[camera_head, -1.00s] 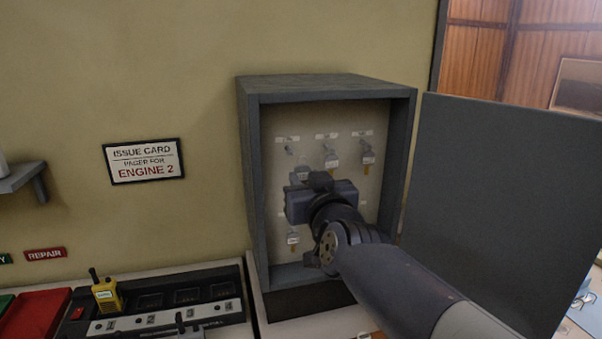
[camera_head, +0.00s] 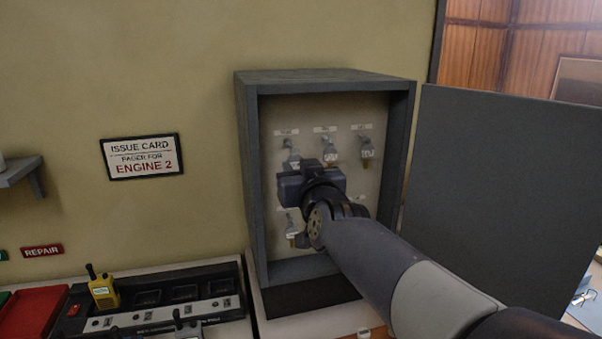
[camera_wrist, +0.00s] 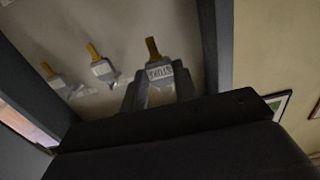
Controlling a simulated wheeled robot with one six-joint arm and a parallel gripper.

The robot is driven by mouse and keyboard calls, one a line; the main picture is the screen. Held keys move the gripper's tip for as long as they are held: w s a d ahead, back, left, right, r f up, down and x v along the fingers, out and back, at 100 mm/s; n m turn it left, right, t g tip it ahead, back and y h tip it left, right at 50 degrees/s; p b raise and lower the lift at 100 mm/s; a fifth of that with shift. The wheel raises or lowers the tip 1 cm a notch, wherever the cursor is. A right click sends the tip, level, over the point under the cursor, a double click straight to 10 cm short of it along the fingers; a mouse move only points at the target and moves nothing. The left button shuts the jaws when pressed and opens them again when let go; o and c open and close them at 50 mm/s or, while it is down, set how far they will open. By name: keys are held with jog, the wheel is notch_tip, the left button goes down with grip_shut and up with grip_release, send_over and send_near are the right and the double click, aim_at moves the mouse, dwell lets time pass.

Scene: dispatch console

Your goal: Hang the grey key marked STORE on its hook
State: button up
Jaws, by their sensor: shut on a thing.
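The grey STORE key (camera_wrist: 158,72) has a white tag and an orange tip, and sits between my two finger tips in the wrist view, which is upside down. In the head view it shows as a small grey shape (camera_head: 292,158) at the top left hook position. My gripper (camera_wrist: 158,92) is shut on it, inside the open grey key cabinet (camera_head: 247,180), close to the back panel. The hook itself is hidden behind the key, so I cannot tell whether the key is on it.
Other keys hang at the top middle (camera_head: 329,152) and top right (camera_head: 366,152); another hangs lower left (camera_head: 291,228). The cabinet door (camera_head: 500,200) stands open at the right. My arm covers the lower right of the panel. A charger rack with a yellow radio (camera_head: 103,292) stands below left.

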aim_at(296, 168)
jog(key=shift+w+a+f, duration=0.1)
jog(key=shift+w, duration=0.3)
jog(key=shift+x, duration=1.75)
dwell(1.7)
jog(key=shift+f, duration=0.3)
dwell(0.4)
jog(key=o, duration=1)
jog(key=shift+c, duration=0.2)
jog(key=shift+s, duration=0.15)
jog(key=shift+v, duration=2.85)
